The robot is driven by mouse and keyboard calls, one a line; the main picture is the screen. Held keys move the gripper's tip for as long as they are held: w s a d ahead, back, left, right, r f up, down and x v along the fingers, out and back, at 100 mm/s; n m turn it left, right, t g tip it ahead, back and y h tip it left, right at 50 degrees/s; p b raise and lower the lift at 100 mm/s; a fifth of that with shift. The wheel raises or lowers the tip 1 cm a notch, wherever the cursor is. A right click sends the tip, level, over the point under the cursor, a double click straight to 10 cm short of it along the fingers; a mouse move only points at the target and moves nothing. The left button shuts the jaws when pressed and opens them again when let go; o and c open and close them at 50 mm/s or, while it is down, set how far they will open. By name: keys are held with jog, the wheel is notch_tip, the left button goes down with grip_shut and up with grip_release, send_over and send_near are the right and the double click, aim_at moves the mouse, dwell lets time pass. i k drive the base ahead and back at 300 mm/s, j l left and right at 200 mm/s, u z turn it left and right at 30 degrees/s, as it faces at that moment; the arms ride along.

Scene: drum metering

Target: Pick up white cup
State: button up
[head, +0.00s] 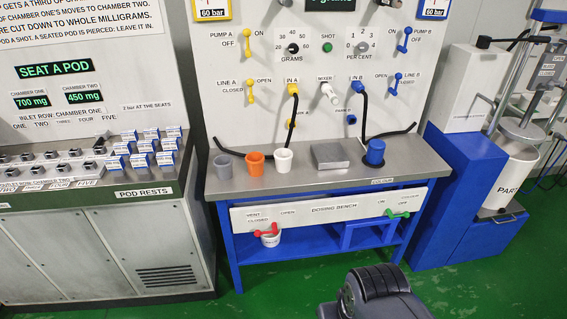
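The white cup (283,161) stands upright on the grey top of the dosing bench (325,178), toward its left half. An orange cup (255,164) stands close on its left, and a grey cup (223,168) is left of that. A dark, rounded part of my own arm shows at the bottom edge, in front of the bench and well apart from the cup. My gripper's fingers are not visible.
A grey block (329,156) lies right of the white cup, and a blue cup (375,152) stands further right. Black hoses hang from the yellow and blue inlets. A pod rack (90,165) is left; a blue cabinet (455,195) is right.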

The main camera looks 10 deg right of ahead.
aim_at(283, 161)
jog(key=i+j+z, duration=0.25)
jog(key=i, duration=0.3)
jog(key=i+j+z, duration=0.1)
jog(key=i+z, duration=0.2)
jog(key=i, duration=0.25)
